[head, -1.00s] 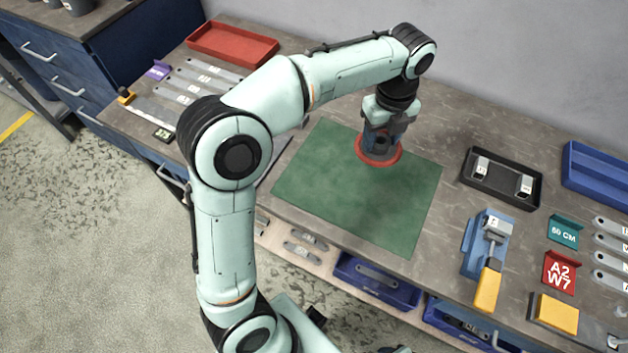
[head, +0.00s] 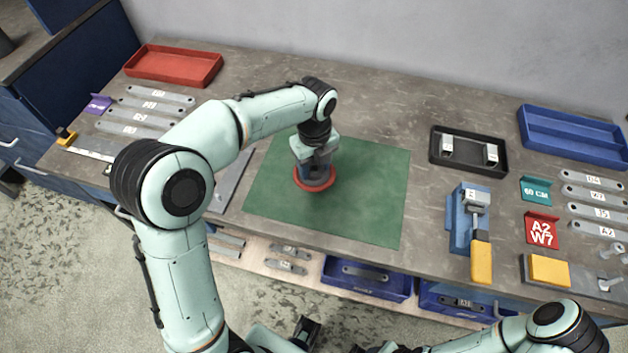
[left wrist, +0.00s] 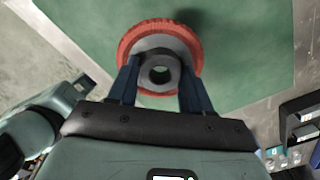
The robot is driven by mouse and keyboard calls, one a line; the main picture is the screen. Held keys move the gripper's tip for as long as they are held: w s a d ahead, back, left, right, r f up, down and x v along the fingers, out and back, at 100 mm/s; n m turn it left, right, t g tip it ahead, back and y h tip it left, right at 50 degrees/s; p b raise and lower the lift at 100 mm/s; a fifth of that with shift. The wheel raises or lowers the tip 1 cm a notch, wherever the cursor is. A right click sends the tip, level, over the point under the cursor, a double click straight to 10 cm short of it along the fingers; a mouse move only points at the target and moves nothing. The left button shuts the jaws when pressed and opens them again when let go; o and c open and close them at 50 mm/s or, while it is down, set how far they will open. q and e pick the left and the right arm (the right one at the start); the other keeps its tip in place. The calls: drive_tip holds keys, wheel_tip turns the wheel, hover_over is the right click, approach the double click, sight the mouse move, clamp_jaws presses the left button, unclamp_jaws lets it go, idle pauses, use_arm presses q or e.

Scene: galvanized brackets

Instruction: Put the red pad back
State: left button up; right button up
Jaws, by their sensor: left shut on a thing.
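The red pad (head: 315,184) is a round red disc with a grey plate and hub on top. My left gripper (head: 314,168) is shut on its hub, pointing down over the green mat (head: 365,205). In the left wrist view the red rim (left wrist: 130,42) and the ring-shaped grey hub (left wrist: 160,70) show between the two blue fingers. A soft shadow lies on the mat beside the pad; I cannot tell whether the pad touches the mat.
A red tray (head: 174,80) stands at the back left, near several labelled strips. A black tray (head: 432,158) with two brackets, a blue tray (head: 572,148), a yellow-handled tool (head: 481,262) and a yellow block (head: 549,270) are at the right. The mat's right part is clear.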

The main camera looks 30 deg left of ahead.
sight(314, 180)
use_arm(q)
drive_tip(key=shift+f+b, duration=0.3)
drive_tip(key=shift+f, duration=2.85)
drive_tip(key=shift+f, duration=0.15)
drive_tip(key=o, duration=0.9)
wheel_tip(314, 180, up, 12)
drive_tip(key=shift+r+p, duration=0.2)
drive_tip(key=shift+p, duration=0.7)
